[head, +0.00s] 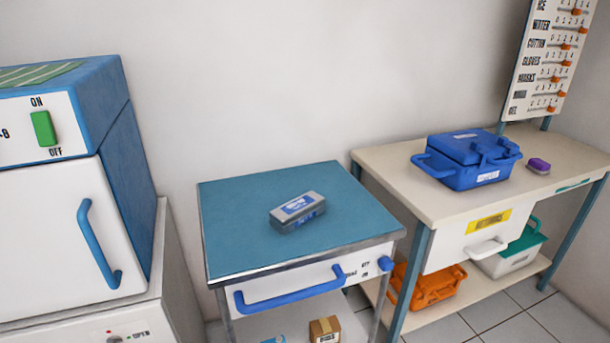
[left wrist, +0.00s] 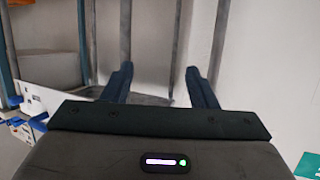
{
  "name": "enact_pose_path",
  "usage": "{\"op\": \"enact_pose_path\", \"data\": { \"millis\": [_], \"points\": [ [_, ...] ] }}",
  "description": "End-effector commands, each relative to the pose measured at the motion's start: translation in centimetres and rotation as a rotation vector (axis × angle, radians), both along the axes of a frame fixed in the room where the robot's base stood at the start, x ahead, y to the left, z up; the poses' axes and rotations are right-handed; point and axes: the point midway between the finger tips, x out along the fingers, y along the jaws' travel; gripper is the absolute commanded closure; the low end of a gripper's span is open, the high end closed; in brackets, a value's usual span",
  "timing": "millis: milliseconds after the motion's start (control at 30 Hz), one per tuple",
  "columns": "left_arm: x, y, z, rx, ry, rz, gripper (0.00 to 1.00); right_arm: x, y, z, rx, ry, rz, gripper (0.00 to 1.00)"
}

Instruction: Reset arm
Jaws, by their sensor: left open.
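My left gripper (left wrist: 160,86) shows in the left wrist view, its two dark fingers apart with nothing between them. Beyond the fingers are a pale wall and grey upright legs or posts. Neither of my arms shows in the head view. My right gripper is in neither view.
A blue-topped cart (head: 240,225) with a grey box (head: 298,211) on it stands in the middle. A blue and white cabinet (head: 60,220) stands at left.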

Motion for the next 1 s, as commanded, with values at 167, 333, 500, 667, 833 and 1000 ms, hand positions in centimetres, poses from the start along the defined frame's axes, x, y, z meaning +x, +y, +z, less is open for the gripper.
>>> {"op": "enact_pose_path", "data": {
  "millis": [167, 333, 500, 667, 833, 1000],
  "points": [
    [-5.0, 1.5, -9.5, 0.032, 0.364, 0.019, 0.47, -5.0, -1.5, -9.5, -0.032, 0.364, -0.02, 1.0],
    [-13.2, 3.0, -17.2, 0.059, 0.701, 0.035, 0.47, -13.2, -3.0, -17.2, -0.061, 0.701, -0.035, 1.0],
    [-21.8, 4.0, -21.4, 0.079, 0.969, 0.047, 0.47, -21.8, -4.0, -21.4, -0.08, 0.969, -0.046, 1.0],
    [-26.5, 4.5, -22.9, 0.089, 1.1, 0.051, 0.47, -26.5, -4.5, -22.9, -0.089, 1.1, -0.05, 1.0],
    [-27.6, 4.6, -23.5, 0.09, 1.131, 0.052, 0.47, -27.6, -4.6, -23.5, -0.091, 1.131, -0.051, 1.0],
    [-27.6, 4.5, -23.5, 0.09, 1.129, 0.052, 0.47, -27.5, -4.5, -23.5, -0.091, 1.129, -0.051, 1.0]
  ]
}}
